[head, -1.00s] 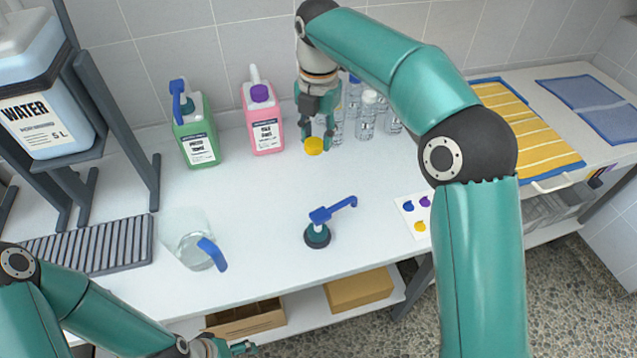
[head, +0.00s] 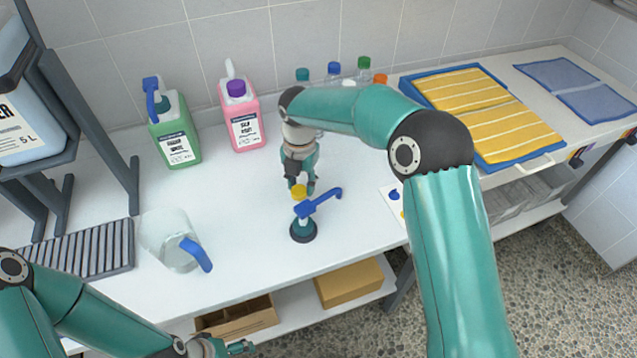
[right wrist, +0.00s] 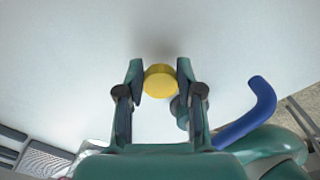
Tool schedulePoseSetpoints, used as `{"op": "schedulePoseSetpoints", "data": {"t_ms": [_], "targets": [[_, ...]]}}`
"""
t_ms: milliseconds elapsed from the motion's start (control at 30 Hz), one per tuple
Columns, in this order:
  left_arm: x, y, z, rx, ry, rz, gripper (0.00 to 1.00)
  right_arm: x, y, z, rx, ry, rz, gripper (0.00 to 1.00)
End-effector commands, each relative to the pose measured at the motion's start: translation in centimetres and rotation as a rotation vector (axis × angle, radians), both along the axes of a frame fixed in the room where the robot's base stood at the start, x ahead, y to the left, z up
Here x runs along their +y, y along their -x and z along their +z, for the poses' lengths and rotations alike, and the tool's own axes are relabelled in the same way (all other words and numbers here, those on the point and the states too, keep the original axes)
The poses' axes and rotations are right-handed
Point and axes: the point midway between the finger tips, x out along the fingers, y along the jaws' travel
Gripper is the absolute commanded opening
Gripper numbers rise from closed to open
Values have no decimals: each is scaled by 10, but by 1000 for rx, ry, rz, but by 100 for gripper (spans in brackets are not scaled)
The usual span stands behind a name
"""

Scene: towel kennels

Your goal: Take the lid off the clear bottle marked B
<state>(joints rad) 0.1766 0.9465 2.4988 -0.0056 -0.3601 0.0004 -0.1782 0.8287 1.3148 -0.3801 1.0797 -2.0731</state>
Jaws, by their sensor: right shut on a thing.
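My right gripper (head: 301,188) is shut on a yellow lid (head: 299,192), just behind the blue-handled pump on the white counter. In the right wrist view the yellow lid (right wrist: 159,81) sits between the two fingertips, with no bottle visible under it. Several clear bottles stand at the back, mostly hidden by my right arm; teal, blue, green (head: 364,63) and orange caps show above it. I cannot read a letter B on any of them. My left gripper (head: 238,347) is low at the counter's front edge, small and unclear.
The pump (head: 303,230) stands close to my right gripper. A clear jug (head: 165,235) with a blue handle is to the left. Green (head: 178,145) and pink (head: 244,125) jugs stand at the back. A dotted card (head: 391,197) lies right. The counter between jug and pump is clear.

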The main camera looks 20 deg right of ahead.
Motion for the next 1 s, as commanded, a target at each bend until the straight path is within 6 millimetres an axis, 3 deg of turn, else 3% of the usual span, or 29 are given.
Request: {"op": "schedulePoseSetpoints", "data": {"t_ms": [133,500,533,633,667,1000], "targets": [[0,0,0,0,0,0,81,0,1,-18,2,-1,-1,0],[0,0,-1,0,0,0,81,-2,1,-23,1,-1,-3,0],[0,0,-1,0,0,0,81,-2,1,-22,-1,-1,-4,41],[0,0,-1,0,0,0,81,-2,1,-21,-1,-1,-4,57],[0,0,-1,0,0,0,81,-2,1,-21,-1,-1,-4,62],[0,0,1,0,0,0,81,-2,1,-19,-1,-1,-5,62]]}}
